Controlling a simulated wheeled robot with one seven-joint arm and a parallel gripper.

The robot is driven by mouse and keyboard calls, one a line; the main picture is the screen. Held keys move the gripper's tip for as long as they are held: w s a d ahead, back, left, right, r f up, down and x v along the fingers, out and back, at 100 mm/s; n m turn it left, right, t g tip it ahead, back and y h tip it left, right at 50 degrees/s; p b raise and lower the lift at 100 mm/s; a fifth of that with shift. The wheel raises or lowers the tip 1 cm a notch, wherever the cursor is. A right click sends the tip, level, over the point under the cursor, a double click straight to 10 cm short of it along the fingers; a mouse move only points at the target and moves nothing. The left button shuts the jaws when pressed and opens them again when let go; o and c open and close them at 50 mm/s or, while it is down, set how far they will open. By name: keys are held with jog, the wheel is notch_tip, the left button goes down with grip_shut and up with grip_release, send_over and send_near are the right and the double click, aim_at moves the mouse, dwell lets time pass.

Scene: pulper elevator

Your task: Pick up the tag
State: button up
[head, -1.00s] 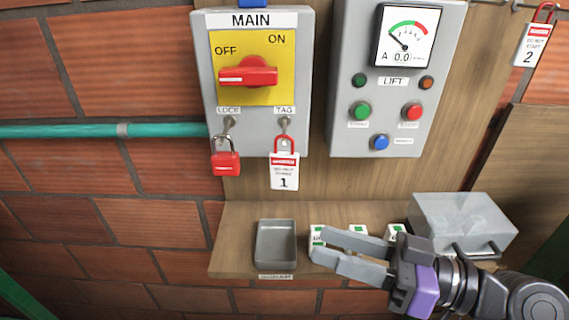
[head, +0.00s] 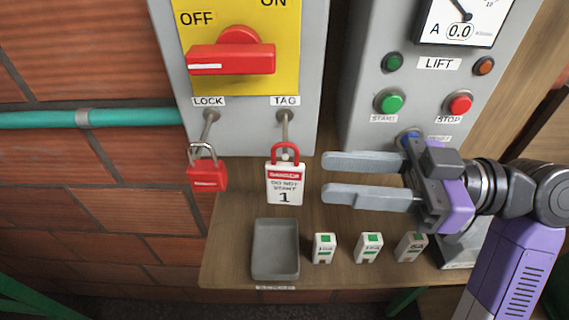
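The tag (head: 285,184) is a white card with a red band, a "1" and a red loop at its top. It hangs from the peg under the TAG label on the grey MAIN box (head: 187,118). My gripper (head: 323,176) is open and empty just right of the tag. Its two fingers point left, one above the other, with a small visible gap to the tag. I cannot tell their depth relative to it.
A red padlock (head: 207,172) hangs left of the tag. Below are a wooden shelf (head: 225,225), a grey tray (head: 275,250) and 3 small white-green blocks (head: 368,247). The LIFT box (head: 365,110) with buttons stands behind my gripper. A teal pipe (head: 140,118) runs at left.

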aim_at(285, 201)
jog(key=a, duration=0.2)
jog(key=a+p, duration=0.1)
jog(key=a, duration=0.1)
jog(key=a+p, duration=0.1)
jog(key=a, duration=0.1)
jog(key=shift+w+a+r, duration=0.1)
jog(key=shift+w+a, duration=0.05)
jog(key=shift+w, duration=0.15)
jog(key=shift+w+a+p, duration=0.1)
jog(key=shift+a+p, duration=0.25)
jog(key=shift+a, duration=0.15)
grip_shut()
